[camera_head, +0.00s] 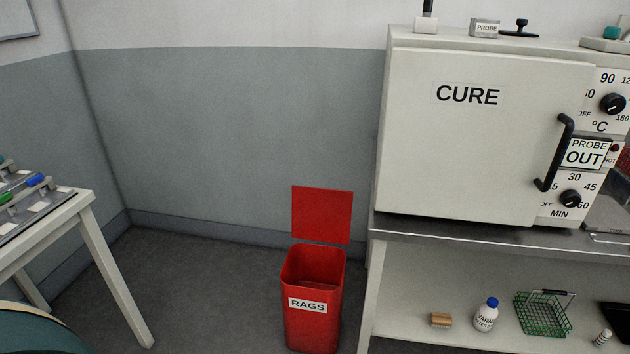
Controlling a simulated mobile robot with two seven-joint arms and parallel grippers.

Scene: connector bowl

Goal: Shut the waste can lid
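The waste can (312,328) is a red bin labelled RAGS, standing on the floor in the middle of the head view, against the left side of the bench. Its lid (322,214) is a flat red panel standing upright at the back of the can, so the can is open at the top. I can see the inner red walls, but the bottom inside is hidden. Neither of my grippers shows in this view.
A bench (520,241) right of the can carries a CURE oven (470,150) with a black handle. Its lower shelf holds a bottle (486,317), a green wire basket (543,314) and a brown block (441,320). A white table (60,222) stands at left. Floor between is clear.

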